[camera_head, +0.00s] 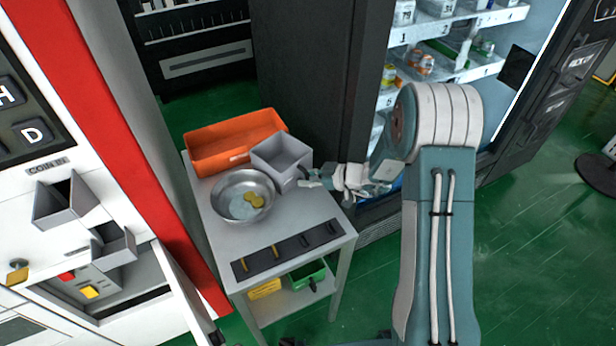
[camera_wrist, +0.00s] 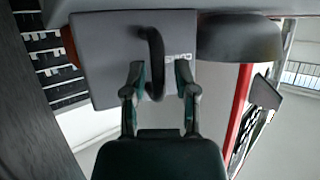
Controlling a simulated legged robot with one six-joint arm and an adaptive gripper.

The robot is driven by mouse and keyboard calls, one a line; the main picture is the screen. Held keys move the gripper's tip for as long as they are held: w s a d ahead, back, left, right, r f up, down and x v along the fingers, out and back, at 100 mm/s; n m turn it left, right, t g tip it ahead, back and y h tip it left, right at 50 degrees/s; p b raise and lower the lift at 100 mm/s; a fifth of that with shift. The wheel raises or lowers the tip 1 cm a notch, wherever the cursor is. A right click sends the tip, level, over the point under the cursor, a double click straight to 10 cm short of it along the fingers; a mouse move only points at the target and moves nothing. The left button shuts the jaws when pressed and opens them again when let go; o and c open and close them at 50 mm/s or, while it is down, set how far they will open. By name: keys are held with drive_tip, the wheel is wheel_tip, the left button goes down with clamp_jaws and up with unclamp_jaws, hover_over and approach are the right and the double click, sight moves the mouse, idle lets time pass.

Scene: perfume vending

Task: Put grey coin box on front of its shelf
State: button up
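The grey coin box (camera_head: 284,158) is an open-topped bin on the small metal table (camera_head: 285,230), between the orange tray and the metal bowl. In the wrist view the coin box (camera_wrist: 112,50) shows a flat face with lettering and a black curved handle (camera_wrist: 155,60). My gripper (camera_head: 308,180) reaches in from the right at the box's near right side. In the wrist view my gripper (camera_wrist: 160,72) has its fingers apart, one on each side of the handle, with gaps visible. The box seems to rest on the table.
A black slotted strip (camera_head: 288,250) lies along the table's front. The white-red coin machine (camera_head: 130,170) is left, with an open compartment (camera_head: 105,290). Vending shelves (camera_head: 440,75) stand behind right.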

drive_tip(key=shift+d+r, duration=0.1)
drive_tip(key=shift+d, duration=0.1)
drive_tip(key=shift+d+r, duration=0.1)
drive_tip(key=shift+d, duration=0.1)
drive_tip(key=v, duration=1.2)
drive_tip(key=s+a+r+m+g+h, duration=0.2)
drive_tip(key=s+r, duration=0.4)
drive_tip(key=s, duration=0.1)
drive_tip(key=s+a+r+m+g+h, duration=0.2)
drive_tip(key=s+a+r+h, duration=0.1)
drive_tip(key=s+r, duration=0.3)
drive_tip(key=s+d+r+m+t+h, duration=0.1)
drive_tip(key=s+d+r+m+h, duration=0.1)
drive_tip(key=s+r+m+h, duration=0.1)
drive_tip(key=s+d+r+m+t+h, duration=0.2)
drive_tip(key=s+r+m+h, duration=0.1)
drive_tip(key=s, duration=0.5)
drive_tip(key=shift+s+d+r+m+h, duration=0.35)
drive_tip(key=shift+r+m, duration=0.1)
drive_tip(key=shift+m, duration=0.45)
drive_tip(key=shift+s+d+r+m+t+h, duration=0.25)
drive_tip(key=shift+s+d+r+m+t, duration=0.15)
drive_tip(key=shift+d+m+t, duration=0.15)
drive_tip(key=shift+c, duration=0.3)
drive_tip(key=shift+a, duration=0.1)
